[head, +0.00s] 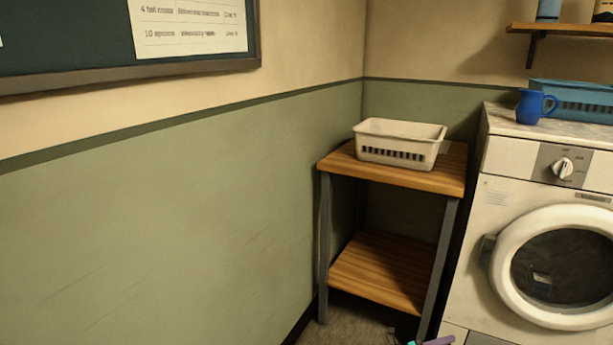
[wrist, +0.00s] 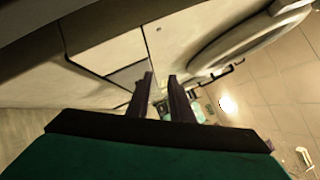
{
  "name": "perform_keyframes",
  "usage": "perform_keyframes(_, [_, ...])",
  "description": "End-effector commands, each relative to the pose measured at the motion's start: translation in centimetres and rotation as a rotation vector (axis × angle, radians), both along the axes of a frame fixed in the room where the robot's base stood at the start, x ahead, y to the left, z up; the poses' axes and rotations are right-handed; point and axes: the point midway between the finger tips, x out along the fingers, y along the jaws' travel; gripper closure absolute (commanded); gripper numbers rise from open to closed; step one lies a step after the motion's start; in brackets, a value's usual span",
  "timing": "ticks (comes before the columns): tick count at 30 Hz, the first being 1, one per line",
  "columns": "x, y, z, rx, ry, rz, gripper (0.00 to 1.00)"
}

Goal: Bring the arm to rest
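My gripper (wrist: 160,80) shows in the wrist view with its two dark fingers apart and a gap between them. Nothing is held in the gap. Below the fingers is the dark and green body of my gripper. The fingers point toward the washing machine's front (wrist: 120,52) and the floor.
In the head view a washing machine (head: 505,216) stands right, with a blue jug (head: 532,107) and blue basket (head: 580,100) on top. A white basket (head: 390,150) sits on a wooden stand (head: 428,179). Small items (wrist: 200,110) lie on the tiled floor (wrist: 275,75).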

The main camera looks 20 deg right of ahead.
Motion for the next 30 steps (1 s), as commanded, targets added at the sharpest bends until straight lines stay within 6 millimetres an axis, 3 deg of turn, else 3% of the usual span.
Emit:
perform_keyframes(1, [0.9, 1.4, 1.8, -0.001, 0.007, 0.031, 0.8])
perform_keyframes(3, [2.3, 3.0, 3.0, 0.0, 0.019, 0.077, 0.8])
perform_keyframes(11, [8.3, 9.1, 6.8, 0.033, 0.088, 0.303, 0.8])
perform_keyframes(17, [13.3, 14.8, 9.1, 0.08, 0.194, 0.519, 0.8])
perform_keyframes(24, [18.8, 23.7, 10.8, 0.147, 0.391, 0.815, 0.8])
perform_keyframes(30, [21.6, 32.1, 11.0, 0.195, 0.61, 1.067, 0.8])
